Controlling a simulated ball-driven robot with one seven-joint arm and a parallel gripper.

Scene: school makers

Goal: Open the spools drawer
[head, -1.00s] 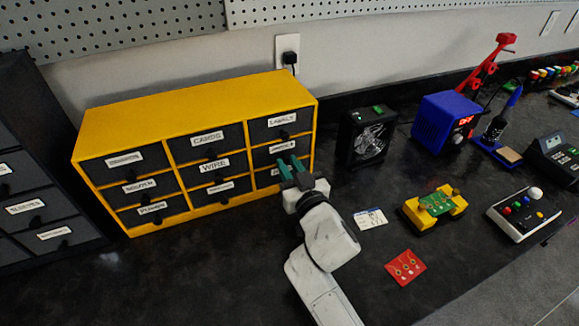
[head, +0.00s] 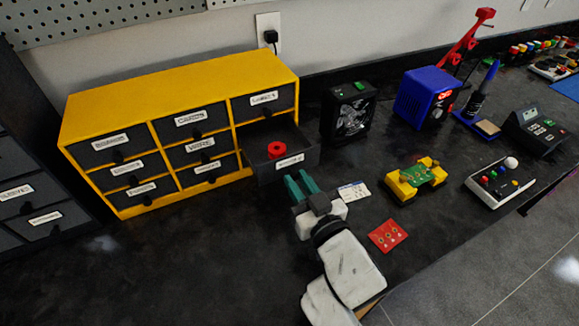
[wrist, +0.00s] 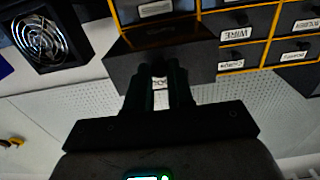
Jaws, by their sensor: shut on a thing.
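The yellow cabinet (head: 165,85) has several dark drawers with white labels. In the head view the drawer in the right column, middle row (head: 290,164), is pulled well out, and a red spool (head: 277,149) lies inside it. Its label is too small to read surely. My gripper (head: 301,184), with green fingers, is at the front of this drawer and shut on its handle, which the fingers mostly hide. In the wrist view my gripper (wrist: 160,80) reaches the dark drawer front (wrist: 195,62), with a pale spot between the fingers.
A black fan box (head: 349,112) stands right of the open drawer. A white card (head: 354,191), a red board (head: 388,235) and a yellow holder with a green board (head: 415,178) lie to the right of my gripper. The bench front left is clear.

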